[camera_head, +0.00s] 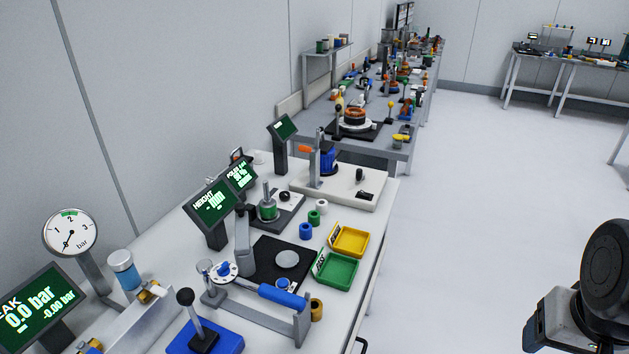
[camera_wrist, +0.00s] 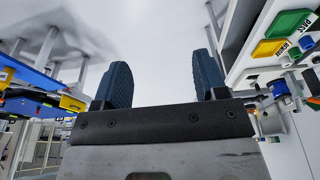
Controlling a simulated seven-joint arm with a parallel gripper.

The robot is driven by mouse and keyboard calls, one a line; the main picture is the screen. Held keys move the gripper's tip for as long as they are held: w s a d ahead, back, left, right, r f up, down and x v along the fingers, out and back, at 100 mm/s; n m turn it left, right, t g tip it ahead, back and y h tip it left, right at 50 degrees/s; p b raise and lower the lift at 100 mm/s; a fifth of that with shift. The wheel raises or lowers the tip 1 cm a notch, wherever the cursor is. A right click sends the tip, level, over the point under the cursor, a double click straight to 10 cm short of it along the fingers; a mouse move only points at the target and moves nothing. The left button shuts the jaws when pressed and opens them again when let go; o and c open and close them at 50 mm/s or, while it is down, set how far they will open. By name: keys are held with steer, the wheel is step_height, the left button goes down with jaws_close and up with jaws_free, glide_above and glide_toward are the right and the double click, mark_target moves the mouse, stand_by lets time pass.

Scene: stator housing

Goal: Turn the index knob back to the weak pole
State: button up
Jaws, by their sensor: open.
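A white fixture plate (camera_head: 335,184) lies on the bench in the head view, with a blue cylindrical part (camera_head: 327,160) beside a grey post. A small black knob (camera_head: 360,175) stands near its right side; it may be the index knob, but its pointer and any pole marks are too small to read. A small tilted screen (camera_head: 283,128) stands behind the plate. In the wrist view, my gripper (camera_wrist: 161,62) is open and empty, its two dark blue fingers wide apart. It is away from the knob; its fingers cannot be made out in the head view.
Yellow (camera_head: 349,240) and green (camera_head: 336,269) trays lie near the bench's right edge. Nearer stand a blue-handled lever fixture (camera_head: 281,294), a pressure gauge (camera_head: 70,233) and several screens. A second crowded bench lies behind. The floor (camera_head: 470,220) right of the bench is clear.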

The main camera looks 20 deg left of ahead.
steer(key=w+a+r+n, duration=0.1)
steer(key=w+a+r, duration=0.1)
steer(key=w+a, duration=0.5)
steer(key=w+a+r, duration=0.2)
steer(key=w, duration=0.8)
steer(key=n+t+y, duration=0.1)
steer(key=n+y, duration=0.1)
steer(key=n, duration=0.2)
glide_above(284, 194)
steer(key=s+d, duration=0.3)
steer(key=s, duration=0.2)
step_height(284, 194, down, 16)
steer(key=r, duration=0.1)
steer(key=shift+w+a+f+t, duration=0.25)
steer(key=shift+a+f+t, duration=0.05)
steer(key=shift+a+f, duration=0.15)
steer(key=shift+x, duration=5.95)
